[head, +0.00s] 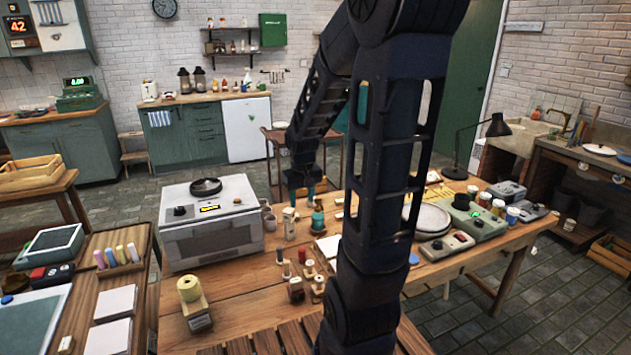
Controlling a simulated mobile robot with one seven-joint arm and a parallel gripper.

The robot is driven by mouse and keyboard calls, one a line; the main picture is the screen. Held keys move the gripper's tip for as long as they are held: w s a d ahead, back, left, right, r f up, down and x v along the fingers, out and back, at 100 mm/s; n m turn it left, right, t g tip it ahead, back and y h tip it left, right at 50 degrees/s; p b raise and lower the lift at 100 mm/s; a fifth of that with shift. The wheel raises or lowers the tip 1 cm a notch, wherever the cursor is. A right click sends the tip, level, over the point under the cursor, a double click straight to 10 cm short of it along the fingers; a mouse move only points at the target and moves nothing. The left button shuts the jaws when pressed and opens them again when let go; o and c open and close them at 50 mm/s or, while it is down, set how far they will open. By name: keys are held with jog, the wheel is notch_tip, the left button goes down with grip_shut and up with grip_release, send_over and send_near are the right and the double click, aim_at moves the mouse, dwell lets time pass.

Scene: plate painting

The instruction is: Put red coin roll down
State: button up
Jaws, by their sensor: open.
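My gripper (306,192) hangs at the end of my black arm, above the back part of the wooden table (235,290). Its fingers are apart and no object shows between them. Below it stand a teal rounded item (318,219) and a pale cylinder (289,222). Nearer the front, several small upright rolls stand on the table, among them a reddish one (302,255) and a pale one with dark reddish ends (286,268). They are too small to tell for sure which is the red coin roll. My arm hides part of the table.
A white oven-like box (211,228) with a dark bowl (205,187) on top stands left of the rolls. White plates (427,220) and grey-green devices (477,222) crowd the right side.

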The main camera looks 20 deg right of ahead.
jog(key=s+a+r+m+t, duration=0.1)
jog(key=s+a+r+t, duration=0.1)
jog(key=s+r, duration=1.1)
jog(key=shift+s+r+t, duration=0.3)
jog(key=shift+s+r, duration=0.05)
jog(key=shift+s, duration=1.1)
